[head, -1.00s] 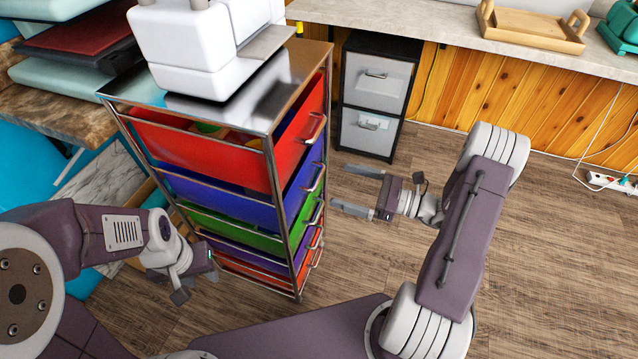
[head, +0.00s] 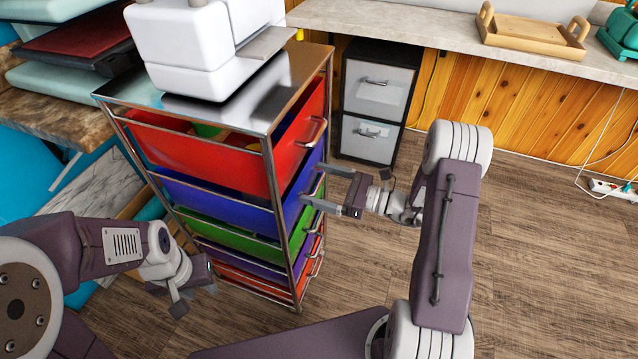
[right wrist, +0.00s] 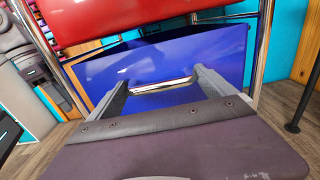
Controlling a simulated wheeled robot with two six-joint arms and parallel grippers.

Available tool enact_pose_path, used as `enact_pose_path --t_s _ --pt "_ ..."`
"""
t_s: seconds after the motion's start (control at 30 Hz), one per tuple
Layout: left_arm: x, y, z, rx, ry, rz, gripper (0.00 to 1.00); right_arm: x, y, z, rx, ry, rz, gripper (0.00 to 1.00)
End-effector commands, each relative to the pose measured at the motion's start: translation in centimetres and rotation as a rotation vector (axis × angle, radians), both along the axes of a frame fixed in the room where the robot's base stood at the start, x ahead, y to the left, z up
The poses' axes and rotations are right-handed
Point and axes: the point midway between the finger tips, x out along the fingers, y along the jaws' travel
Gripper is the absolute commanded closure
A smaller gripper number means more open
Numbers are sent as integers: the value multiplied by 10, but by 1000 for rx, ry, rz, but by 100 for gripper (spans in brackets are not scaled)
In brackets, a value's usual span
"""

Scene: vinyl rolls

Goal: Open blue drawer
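The blue drawer (head: 215,202) is the second from the top in the metal-framed cart, under the red drawer (head: 200,158). It looks closed. My right gripper (head: 312,186) is open at the blue drawer's front. In the right wrist view the blue front (right wrist: 225,55) fills the middle. Its handle (right wrist: 162,86) lies between the two open fingers, which look spread and not closed on it. Whether they touch it, I cannot tell. My left gripper (head: 195,275) is low at the cart's left side, away from the handles; its fingers are mostly hidden.
A green drawer (head: 225,233) and more drawers sit below the blue one. A white machine (head: 200,45) stands on the cart's metal top. A grey two-drawer cabinet (head: 375,100) stands behind, under a counter (head: 430,27).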

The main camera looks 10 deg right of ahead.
Motion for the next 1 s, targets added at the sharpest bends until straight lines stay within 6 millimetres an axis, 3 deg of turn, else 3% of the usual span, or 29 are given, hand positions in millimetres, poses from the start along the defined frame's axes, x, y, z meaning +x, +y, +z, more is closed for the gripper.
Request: enact_pose_path --t_s 0.17,0.37,1.0 --pt "0 0 1 0 0 0 64 -2 -3 0 -1 1 -1 78" --pt "0 0 9 0 0 0 64 -14 -23 2 0 2 -5 78" --pt "0 0 44 0 0 0 64 -98 -146 1 -2 1 -3 78"
